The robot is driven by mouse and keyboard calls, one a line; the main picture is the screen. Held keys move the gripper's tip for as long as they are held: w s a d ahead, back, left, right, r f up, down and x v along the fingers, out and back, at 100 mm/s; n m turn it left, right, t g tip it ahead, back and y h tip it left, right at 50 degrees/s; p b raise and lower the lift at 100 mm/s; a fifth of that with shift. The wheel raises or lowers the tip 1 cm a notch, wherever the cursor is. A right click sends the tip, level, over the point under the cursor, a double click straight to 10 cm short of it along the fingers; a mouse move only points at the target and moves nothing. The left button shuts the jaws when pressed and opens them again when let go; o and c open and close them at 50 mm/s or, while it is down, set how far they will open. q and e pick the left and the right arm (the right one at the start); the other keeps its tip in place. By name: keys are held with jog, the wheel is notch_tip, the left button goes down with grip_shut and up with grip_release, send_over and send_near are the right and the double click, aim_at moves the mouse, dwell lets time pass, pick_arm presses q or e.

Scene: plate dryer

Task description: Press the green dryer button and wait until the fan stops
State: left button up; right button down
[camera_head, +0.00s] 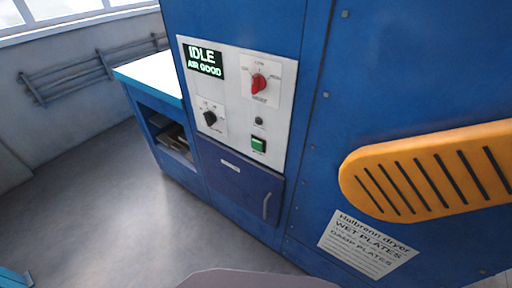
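The green dryer button (258,145) is a square push button low on the right side of a light control panel (242,112). The panel is on the front of the tall blue dryer (350,90). A small display (203,60) at the panel's upper left reads "IDLE" and "AIR GOOD" in green. A red rotary knob (259,84), a black knob (210,117) and a small dark round part (259,121) are also on the panel. No fan is visible. Neither of my grippers is in view.
An orange slotted cover (432,172) sticks out at the right, above a printed sign (366,244) about wet and damp plates. A blue drawer or door (238,178) with a handle is under the panel. A blue bench (150,85) stands left. The grey floor at left is mostly clear.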

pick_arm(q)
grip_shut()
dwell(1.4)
